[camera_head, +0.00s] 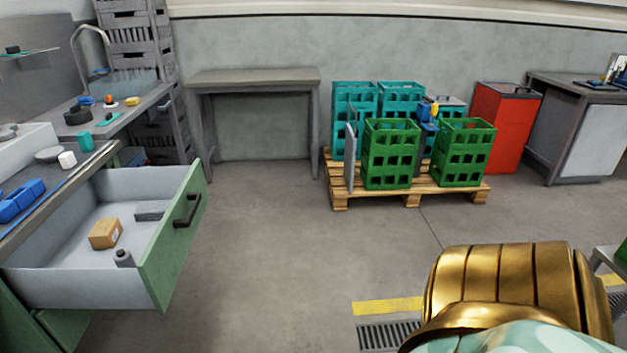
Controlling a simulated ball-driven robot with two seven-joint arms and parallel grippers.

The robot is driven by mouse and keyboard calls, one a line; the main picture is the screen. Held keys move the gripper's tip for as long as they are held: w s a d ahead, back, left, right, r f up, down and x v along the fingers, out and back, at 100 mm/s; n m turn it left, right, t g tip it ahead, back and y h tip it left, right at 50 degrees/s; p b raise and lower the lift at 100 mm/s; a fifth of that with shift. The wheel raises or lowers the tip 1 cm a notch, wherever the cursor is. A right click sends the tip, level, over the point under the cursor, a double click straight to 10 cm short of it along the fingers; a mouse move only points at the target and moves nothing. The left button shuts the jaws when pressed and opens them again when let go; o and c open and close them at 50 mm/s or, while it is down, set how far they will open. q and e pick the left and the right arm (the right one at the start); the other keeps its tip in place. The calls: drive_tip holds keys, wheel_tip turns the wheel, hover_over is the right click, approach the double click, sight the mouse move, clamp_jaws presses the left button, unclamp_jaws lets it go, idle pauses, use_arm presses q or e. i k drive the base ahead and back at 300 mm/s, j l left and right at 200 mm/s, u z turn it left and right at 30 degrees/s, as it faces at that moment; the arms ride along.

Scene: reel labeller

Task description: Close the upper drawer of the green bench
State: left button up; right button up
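The upper drawer (172,243) of the green bench (25,316) is pulled out at the left. It has a green front with a dark handle (187,211) and pale grey inner walls. Inside lie a small cardboard box (106,233), a grey block (150,210) and a small dark grey cylinder (123,258). Below it, part of another green front shows at the lower left. Neither of my grippers is in view. A gold and pale green part at the lower right looks like my own body.
A wooden pallet (411,200) with teal and green crates stands at the back. A red cabinet (502,128) stands to its right, and a grey table (252,78) stands by the wall. The floor right of the drawer is clear.

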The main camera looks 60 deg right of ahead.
sight(57, 265)
drive_tip(key=i+j+z, duration=0.1)
drive_tip(key=i+z, duration=0.15)
drive_tip(key=z, duration=0.2)
drive_tip(key=i+j+z, duration=0.2)
drive_tip(key=z, duration=0.25)
drive_tip(key=i+j+z, duration=0.25)
drive_tip(key=z, duration=0.15)
